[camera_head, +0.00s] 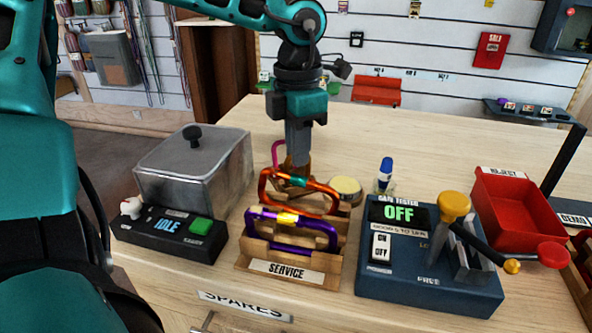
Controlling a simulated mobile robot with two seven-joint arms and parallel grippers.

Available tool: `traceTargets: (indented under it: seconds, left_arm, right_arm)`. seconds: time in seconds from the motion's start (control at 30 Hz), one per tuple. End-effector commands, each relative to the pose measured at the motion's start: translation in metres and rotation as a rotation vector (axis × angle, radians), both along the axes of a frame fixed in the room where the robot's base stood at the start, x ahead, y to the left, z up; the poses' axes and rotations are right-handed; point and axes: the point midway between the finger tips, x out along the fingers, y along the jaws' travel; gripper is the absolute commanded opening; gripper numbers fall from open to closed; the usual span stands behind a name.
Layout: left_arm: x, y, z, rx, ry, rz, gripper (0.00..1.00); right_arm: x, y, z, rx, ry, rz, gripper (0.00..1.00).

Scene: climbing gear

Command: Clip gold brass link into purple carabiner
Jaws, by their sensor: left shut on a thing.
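A purple carabiner (312,232) with a gold-yellow sleeve (288,218) on its upper bar sits in the front slot of the wooden SERVICE rack (255,255). An orange carabiner (325,201) with a teal sleeve stands in the rack behind it. A pink carabiner (276,152) shows partly, farther back, beside the fingers. My left gripper (297,168) points down over the rear of the rack. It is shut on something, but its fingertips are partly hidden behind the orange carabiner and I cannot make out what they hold. I cannot pick out a separate gold brass link. My right gripper is not in view.
Left of the rack are a grey lidded box (195,165) and a black IDLE unit (165,232). Right are a blue gate tester (425,265) reading OFF, a red REJECT bin (512,210) and a small blue-capped bottle (385,175).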

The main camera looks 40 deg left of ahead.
Motion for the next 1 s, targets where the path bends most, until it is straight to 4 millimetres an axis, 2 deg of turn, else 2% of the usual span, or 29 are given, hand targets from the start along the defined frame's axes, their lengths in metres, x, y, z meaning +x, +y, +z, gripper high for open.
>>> traceTargets:
  seconds: [0.1,0.7,1.0]
  left_arm:
    - [0.001,0.000,0.013,0.000,-0.002,0.000,0.00]
    - [0.000,0.000,0.061,0.000,-0.002,0.000,0.00]
    - [0.000,0.000,0.064,0.001,0.000,0.000,0.00]
  right_arm:
    - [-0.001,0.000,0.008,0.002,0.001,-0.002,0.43]
    - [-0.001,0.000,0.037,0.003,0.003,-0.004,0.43]
    - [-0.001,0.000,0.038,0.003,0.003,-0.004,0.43]
